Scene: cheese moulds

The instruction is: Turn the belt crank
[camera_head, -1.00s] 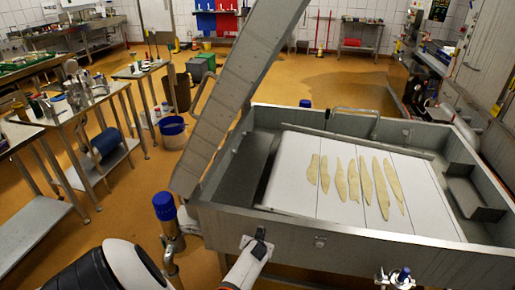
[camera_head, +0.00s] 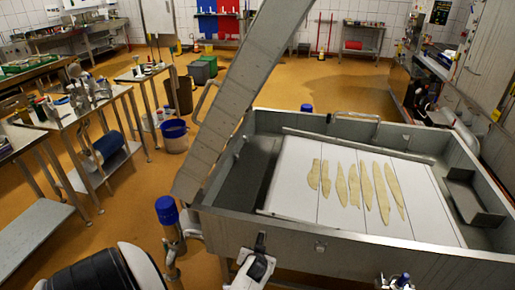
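A steel machine (camera_head: 330,246) with a white belt (camera_head: 292,200) stands at the right. Several pale strips (camera_head: 354,186) lie on the belt. A bent metal piece with a blue grip (camera_head: 166,209), which looks like the crank, sticks up off the machine's near left corner. A white and black gripper (camera_head: 257,262), probably my left one, is at the bottom edge close to the machine's front wall, right of the blue grip and apart from it.
A slanted steel chute (camera_head: 232,95) rises from the machine's left end. A blue-topped fitting (camera_head: 403,280) is at the front wall. Tables (camera_head: 88,118) with tools stand at the left, and a blue bucket (camera_head: 174,135) is on the floor.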

